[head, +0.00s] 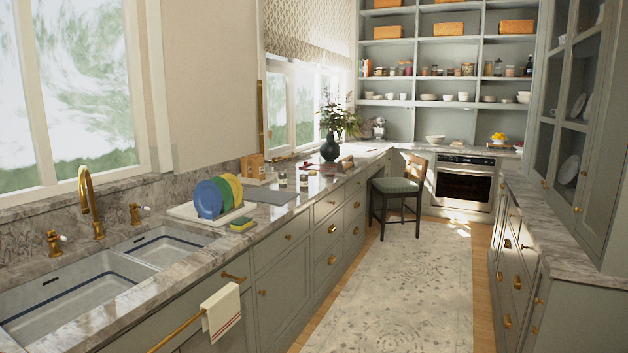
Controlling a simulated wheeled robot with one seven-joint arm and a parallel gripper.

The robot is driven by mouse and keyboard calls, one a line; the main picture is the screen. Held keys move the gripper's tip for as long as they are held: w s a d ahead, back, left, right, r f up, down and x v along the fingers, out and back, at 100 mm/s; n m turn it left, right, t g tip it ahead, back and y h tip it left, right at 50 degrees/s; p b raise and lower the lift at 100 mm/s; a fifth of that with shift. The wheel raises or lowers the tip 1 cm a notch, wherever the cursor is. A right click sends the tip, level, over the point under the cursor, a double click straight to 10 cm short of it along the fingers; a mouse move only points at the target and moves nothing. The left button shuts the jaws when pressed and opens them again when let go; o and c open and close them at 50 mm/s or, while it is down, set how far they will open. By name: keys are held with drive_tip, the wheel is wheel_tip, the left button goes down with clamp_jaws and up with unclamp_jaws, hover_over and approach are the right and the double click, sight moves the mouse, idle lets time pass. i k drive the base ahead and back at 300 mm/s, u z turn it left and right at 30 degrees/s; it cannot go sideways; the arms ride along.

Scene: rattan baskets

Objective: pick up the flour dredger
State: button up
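I cannot make out the flour dredger for certain. Two small jar-like containers stand on the left counter past the dish rack: one on the left (282,179) and one on the right (304,181). They are too small in the head view to tell whether either is the dredger. Several more small jars (467,69) stand on the back shelves, also too small to identify. My gripper is not in view.
The marble counter (262,237) runs along the left, with a double sink (75,290), a rack of coloured plates (208,199) and a dark vase (330,148). A chair (397,187) stands beside it. The patterned rug (405,290) lies clear. Cabinets (512,250) line the right.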

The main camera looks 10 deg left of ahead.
sight(283, 175)
drive_tip(key=z, duration=0.4)
drive_tip(key=i, duration=4.45)
drive_tip(key=u, duration=1.6)
drive_tip(key=i, duration=0.9)
drive_tip(key=u, duration=1.15)
drive_tip(key=i, duration=0.5)
drive_tip(key=u, duration=0.15)
